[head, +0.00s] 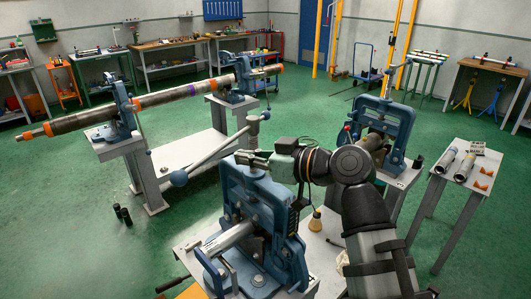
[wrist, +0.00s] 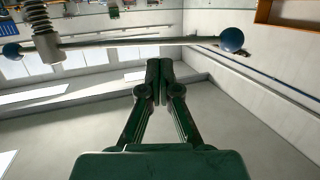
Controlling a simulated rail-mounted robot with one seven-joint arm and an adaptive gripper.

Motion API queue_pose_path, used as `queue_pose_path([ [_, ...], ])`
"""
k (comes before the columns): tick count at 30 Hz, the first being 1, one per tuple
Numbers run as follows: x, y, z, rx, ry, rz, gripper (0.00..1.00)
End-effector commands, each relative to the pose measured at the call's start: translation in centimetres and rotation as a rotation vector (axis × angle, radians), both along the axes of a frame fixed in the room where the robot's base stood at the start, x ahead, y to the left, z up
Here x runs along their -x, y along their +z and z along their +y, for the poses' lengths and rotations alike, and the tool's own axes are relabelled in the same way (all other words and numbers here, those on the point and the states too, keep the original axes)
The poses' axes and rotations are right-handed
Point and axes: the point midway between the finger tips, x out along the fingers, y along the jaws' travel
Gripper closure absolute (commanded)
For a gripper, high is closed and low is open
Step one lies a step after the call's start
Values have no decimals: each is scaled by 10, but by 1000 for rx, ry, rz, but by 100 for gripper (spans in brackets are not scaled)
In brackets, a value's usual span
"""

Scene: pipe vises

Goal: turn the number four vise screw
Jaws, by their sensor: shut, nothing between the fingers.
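A large blue pipe vise (head: 238,190) stands at the front centre in the head view. A long grey handle bar (head: 215,148) with blue ball ends slants above it. In the wrist view the bar (wrist: 140,42) crosses near the top, with one blue ball (wrist: 232,40) at the right. A threaded vise screw (wrist: 38,18) meets the bar at the left. My gripper (head: 243,157) is over the top of the front vise, and its fingers (wrist: 160,68) are together and empty below the bar in the wrist view. I cannot read any vise number.
A second blue vise (head: 398,122) stands right of my arm. Two more vises (head: 120,112) (head: 242,75) hold a long pipe at the left. A small table (head: 468,147) with pipe pieces is at the right. Green floor between the benches is open.

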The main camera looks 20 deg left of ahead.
Motion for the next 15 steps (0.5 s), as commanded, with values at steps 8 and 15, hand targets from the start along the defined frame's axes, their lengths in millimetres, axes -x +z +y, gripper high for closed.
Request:
queue_pose_path([
  [8, -3, -6, 44, 1, 1, 1, 100],
  [15, -5, -11, 58, 0, -1, 1, 100],
])
